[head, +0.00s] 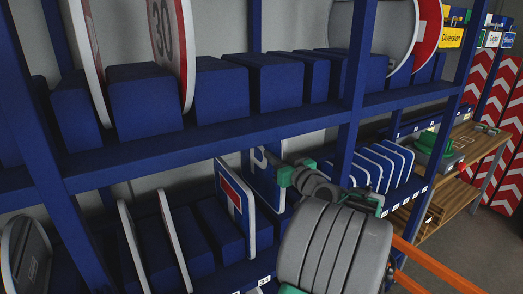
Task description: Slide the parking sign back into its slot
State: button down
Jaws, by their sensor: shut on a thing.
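The parking sign (263,186) is a blue panel with a white P, upright and nearly edge-on, at the lower shelf in the middle of the head view. My gripper (285,175), with green parts, is shut on the sign's right side. The dead-end sign (233,202), blue with a white and red T, stands just left of it and covers part of the view. The slot is between blue blocks on the shelf. The sign's lower edge and the slot are largely hidden by my arm and neighbouring signs, so I cannot tell how deep the sign sits.
The upper shelf (220,135) with blue blocks and round signs (170,45) runs above. A rack post (355,90) stands right of the gripper. A wooden bench (470,150) is farther right.

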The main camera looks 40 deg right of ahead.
aim_at(283, 205)
jog(key=shift+f+b, duration=0.5)
jog(key=shift+f, duration=0.35)
jog(key=f+b, duration=0.7)
jog(key=b, duration=0.1)
jog(key=f+b, duration=0.4)
jog(key=b, duration=0.1)
jog(key=shift+s+f, duration=0.3)
jog(key=shift+s, duration=0.05)
jog(key=shift+f+b, duration=0.5)
jog(key=shift+b, duration=0.05)
jog(key=c, duration=1.6)
grip_release()
jog(key=shift+a+r, duration=0.1)
jog(key=shift+o, duration=1.4)
jog(key=shift+f, duration=0.2)
jog(key=shift+s, duration=0.1)
jog(key=b+v, duration=0.1)
jog(key=v, duration=0.6)
jog(key=shift+s, duration=0.35)
